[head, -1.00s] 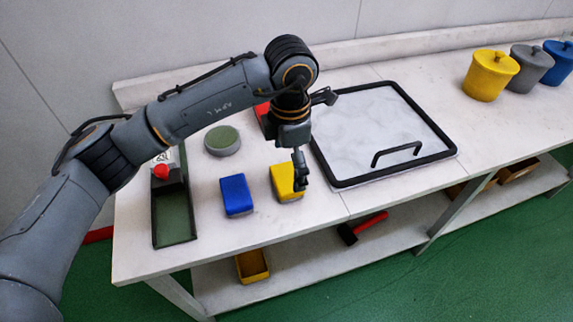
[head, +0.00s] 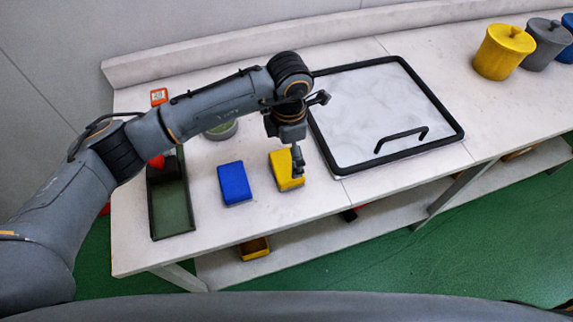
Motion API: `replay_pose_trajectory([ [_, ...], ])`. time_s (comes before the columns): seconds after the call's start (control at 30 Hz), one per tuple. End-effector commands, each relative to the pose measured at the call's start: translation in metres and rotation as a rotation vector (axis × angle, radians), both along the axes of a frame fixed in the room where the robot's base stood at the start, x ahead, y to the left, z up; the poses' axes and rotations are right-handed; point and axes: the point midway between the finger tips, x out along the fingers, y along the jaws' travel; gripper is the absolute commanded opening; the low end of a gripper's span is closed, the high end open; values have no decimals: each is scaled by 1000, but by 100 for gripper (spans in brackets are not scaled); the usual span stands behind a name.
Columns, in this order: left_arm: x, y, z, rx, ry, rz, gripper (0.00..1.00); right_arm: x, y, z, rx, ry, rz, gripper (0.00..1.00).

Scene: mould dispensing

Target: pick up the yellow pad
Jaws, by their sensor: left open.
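The yellow pad (head: 283,171) lies on the white table, to the right of a blue pad (head: 234,184). My left gripper (head: 297,168) is open and points down at the right part of the yellow pad, with a finger in front of it. It hides part of the pad's top and right side. I cannot tell whether the fingers touch the pad. My right gripper is not in view.
A black-framed panel with a handle (head: 387,112) lies close to the right. A green tray (head: 171,213) is at the left. A round green-topped piece (head: 223,131) sits behind my arm. Lidded pots, one yellow (head: 503,52), stand far right.

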Motion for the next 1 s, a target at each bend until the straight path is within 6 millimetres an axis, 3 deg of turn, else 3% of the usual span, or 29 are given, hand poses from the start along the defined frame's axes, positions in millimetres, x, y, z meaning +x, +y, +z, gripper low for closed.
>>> replay_pose_trajectory([
  [0.2, -5, 5, -27, 3, 8, 1, 100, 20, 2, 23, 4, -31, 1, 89],
  [0.3, -4, 4, -42, 0, 5, 1, 100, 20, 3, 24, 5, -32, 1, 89],
  [0.63, -3, 4, -51, 1, 1, 0, 100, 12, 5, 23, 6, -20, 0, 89],
  [0.83, -3, 4, -50, 1, 1, 0, 61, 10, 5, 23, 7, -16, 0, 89],
  [1.0, -3, 4, -50, 1, 1, 0, 61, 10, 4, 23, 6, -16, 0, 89],
])
